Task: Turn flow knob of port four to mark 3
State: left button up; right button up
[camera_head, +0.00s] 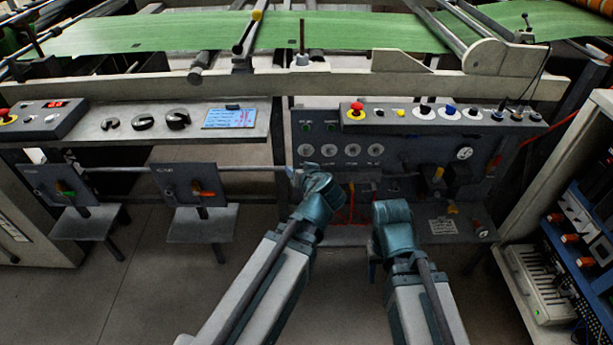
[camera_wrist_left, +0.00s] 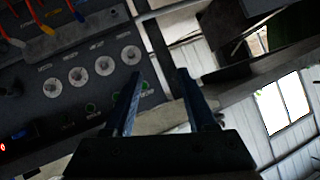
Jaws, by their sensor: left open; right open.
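A row of round pale dials sits on the dark control panel (camera_head: 410,190). The rightmost dial (camera_head: 376,149) in the head view appears to be port four; labels are too small to read. The same dial appears as the leftmost in the turned left wrist view (camera_wrist_left: 53,88). My left gripper (camera_head: 296,180) is at the panel's lower left, below the leftmost dial. Its two blue fingers (camera_wrist_left: 159,73) are apart and empty, near the panel's edge. My right gripper (camera_head: 374,262) is low in front of the panel, apart from the dials; its fingers are mostly hidden.
Switches and a red emergency button (camera_head: 356,106) line the ledge above the dials. A horizontal bar (camera_head: 180,169) meets the panel's left side. A blue rack (camera_head: 585,240) stands right.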

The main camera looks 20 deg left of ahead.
pick_arm(q)
jog(key=w+f+m+t+h+b, duration=0.1)
jog(key=w+f+t+b, duration=0.2)
jog(key=f+b, duration=0.3)
jog(key=w+f+m+t+h+b, duration=0.1)
jog(key=w+f+t+b, duration=0.2)
jog(key=b, duration=1.1)
notch_tip(320, 180, down, 3)
jog(key=shift+w+a+f+t+b, duration=0.2)
jog(key=shift+w+t+b, duration=0.2)
jog(key=shift+t, duration=0.4)
jog(key=shift+w, duration=0.1)
